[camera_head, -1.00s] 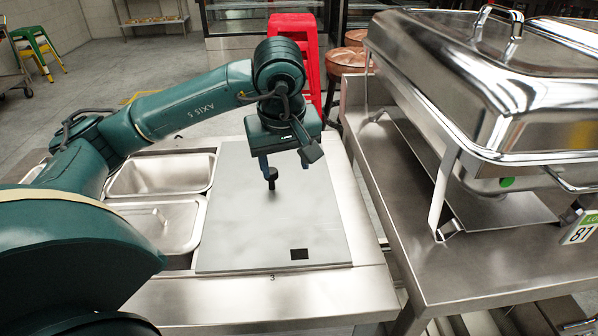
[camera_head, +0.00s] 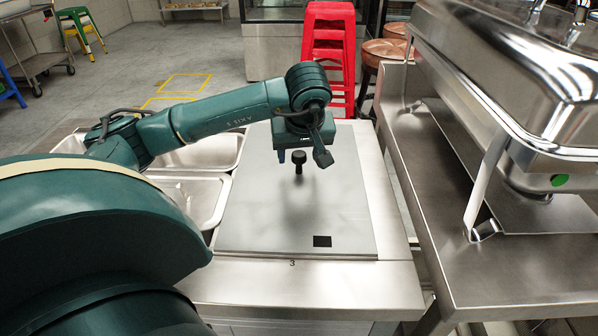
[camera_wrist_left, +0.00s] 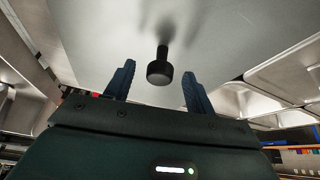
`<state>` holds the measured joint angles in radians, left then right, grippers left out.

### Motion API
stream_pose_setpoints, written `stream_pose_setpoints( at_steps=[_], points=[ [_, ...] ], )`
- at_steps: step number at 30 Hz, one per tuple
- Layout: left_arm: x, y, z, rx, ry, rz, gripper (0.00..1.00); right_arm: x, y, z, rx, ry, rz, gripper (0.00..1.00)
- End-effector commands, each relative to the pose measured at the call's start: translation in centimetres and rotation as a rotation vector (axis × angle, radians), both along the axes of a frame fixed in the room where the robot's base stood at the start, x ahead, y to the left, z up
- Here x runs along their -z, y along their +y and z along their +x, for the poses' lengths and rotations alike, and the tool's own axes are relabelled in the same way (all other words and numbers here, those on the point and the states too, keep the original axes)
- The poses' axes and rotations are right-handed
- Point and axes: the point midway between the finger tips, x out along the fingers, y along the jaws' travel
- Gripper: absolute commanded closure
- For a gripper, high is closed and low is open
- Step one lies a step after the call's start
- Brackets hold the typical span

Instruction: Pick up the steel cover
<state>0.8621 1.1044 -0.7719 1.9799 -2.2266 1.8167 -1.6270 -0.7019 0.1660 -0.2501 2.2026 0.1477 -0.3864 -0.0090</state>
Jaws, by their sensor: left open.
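The steel cover (camera_head: 265,205) is a flat grey plate lying on the counter. It has a black knob (camera_head: 299,159) standing upright near its far part and a black square near its front edge. My left gripper (camera_head: 298,154) is open above the far part of the cover, close to the knob. In the left wrist view the knob (camera_wrist_left: 159,70) shows between the two blue fingers of the left gripper (camera_wrist_left: 158,88), with clear gaps on both sides. The head view shows one blue finger left of the knob; the other is mostly hidden. My right gripper is out of view.
Steel pans (camera_head: 190,196) sit in the counter left of the cover, partly behind my left arm. A large chafing dish (camera_head: 530,90) stands on a steel table (camera_head: 520,262) to the right. Red stools (camera_head: 330,50) stand behind. The counter front (camera_head: 300,285) is bare.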

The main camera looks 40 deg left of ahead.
Motion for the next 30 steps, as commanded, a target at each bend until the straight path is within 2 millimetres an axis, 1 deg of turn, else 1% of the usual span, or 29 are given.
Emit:
stream_pose_setpoints(
  at_steps=[1,4,11,12,30],
  points=[
    [0.72,0.23,0.12,-0.001,0.003,0.000,0.45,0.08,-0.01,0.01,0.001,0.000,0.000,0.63],
    [1.44,0.48,0.34,0.001,0.001,-0.001,0.45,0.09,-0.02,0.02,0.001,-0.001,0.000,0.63],
    [1.57,0.54,0.43,0.002,-0.001,-0.001,0.45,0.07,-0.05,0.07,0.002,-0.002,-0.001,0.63],
    [1.57,0.53,0.42,0.002,-0.001,-0.001,0.47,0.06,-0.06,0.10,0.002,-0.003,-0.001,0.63],
    [1.55,0.51,0.42,0.001,-0.001,-0.001,0.96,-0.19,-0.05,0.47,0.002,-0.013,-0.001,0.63]
  ],
)
